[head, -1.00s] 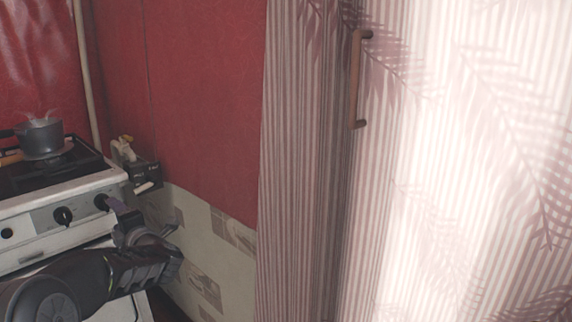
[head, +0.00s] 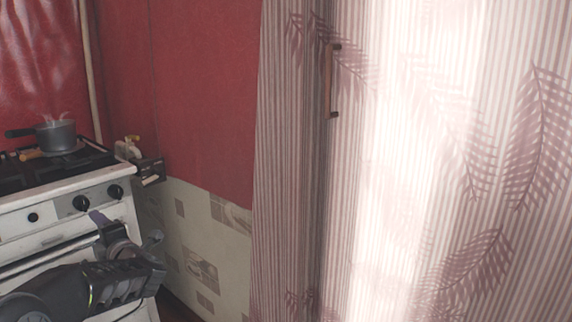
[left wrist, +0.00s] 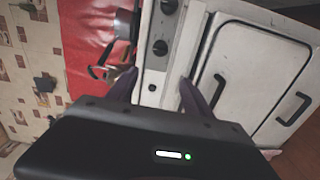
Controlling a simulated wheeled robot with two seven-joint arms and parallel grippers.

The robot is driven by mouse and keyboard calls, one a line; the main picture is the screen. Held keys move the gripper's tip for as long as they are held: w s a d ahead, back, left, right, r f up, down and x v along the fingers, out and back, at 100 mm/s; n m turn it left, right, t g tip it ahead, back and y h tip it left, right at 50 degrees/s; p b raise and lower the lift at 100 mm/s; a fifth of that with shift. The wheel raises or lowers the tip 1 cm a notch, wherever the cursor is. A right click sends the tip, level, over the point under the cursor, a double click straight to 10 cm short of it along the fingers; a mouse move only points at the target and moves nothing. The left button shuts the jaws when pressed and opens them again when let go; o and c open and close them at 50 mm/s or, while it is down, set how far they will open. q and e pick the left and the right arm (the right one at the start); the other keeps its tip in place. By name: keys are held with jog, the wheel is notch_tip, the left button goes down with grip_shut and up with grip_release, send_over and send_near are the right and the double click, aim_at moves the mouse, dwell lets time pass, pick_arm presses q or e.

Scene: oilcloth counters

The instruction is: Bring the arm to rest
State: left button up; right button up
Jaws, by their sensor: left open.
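My left arm comes in from the lower left of the head view. Its gripper (head: 124,228) is in front of the stove's front face, with its fingers apart and nothing between them. In the left wrist view the two dark purplish fingers (left wrist: 158,92) are spread, with the white stove front behind them. I cannot tell how far the fingers are from the stove. My right gripper is not in view.
The white stove (head: 60,192) with dark knobs stands at the left. A grey pot (head: 56,136) sits on its top. A striped cabinet (head: 290,150) with a brown handle (head: 330,82) fills the right. Red and tiled wall lies between.

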pick_arm(q)
jog(key=w+d+f+m+t+h, duration=0.1)
jog(key=d+f+m+h, duration=0.4)
jog(key=d+f+m, duration=0.5)
jog(key=w+d+f+m+t+h, duration=0.1)
jog(key=d+f+m+h, duration=0.4)
jog(key=d+f, duration=0.5)
jog(key=s+d+f+m+g+h, duration=0.3)
jog(key=s+d+f+m, duration=0.2)
jog(key=s+d+f, duration=0.5)
jog(key=s+d+f+m+g+h, duration=0.3)
jog(key=s+d+f+m, duration=0.15)
jog(key=s+f, duration=0.65)
jog(key=s+d+f+m+g+h, duration=0.1)
jog(key=s+d+f+g, duration=0.3)
jog(key=s, duration=0.4)
jog(key=s+d+f+m+g+h, duration=0.1)
jog(key=s+d+f, duration=0.35)
jog(key=s, duration=0.45)
notch_tip(320, 180, up, 28)
jog(key=p, duration=2.8)
jog(key=shift+s+d+r+g+h+p, duration=0.2)
jog(key=shift+s+d+g+h+p, duration=0.15)
jog(key=shift+d+p, duration=0.1)
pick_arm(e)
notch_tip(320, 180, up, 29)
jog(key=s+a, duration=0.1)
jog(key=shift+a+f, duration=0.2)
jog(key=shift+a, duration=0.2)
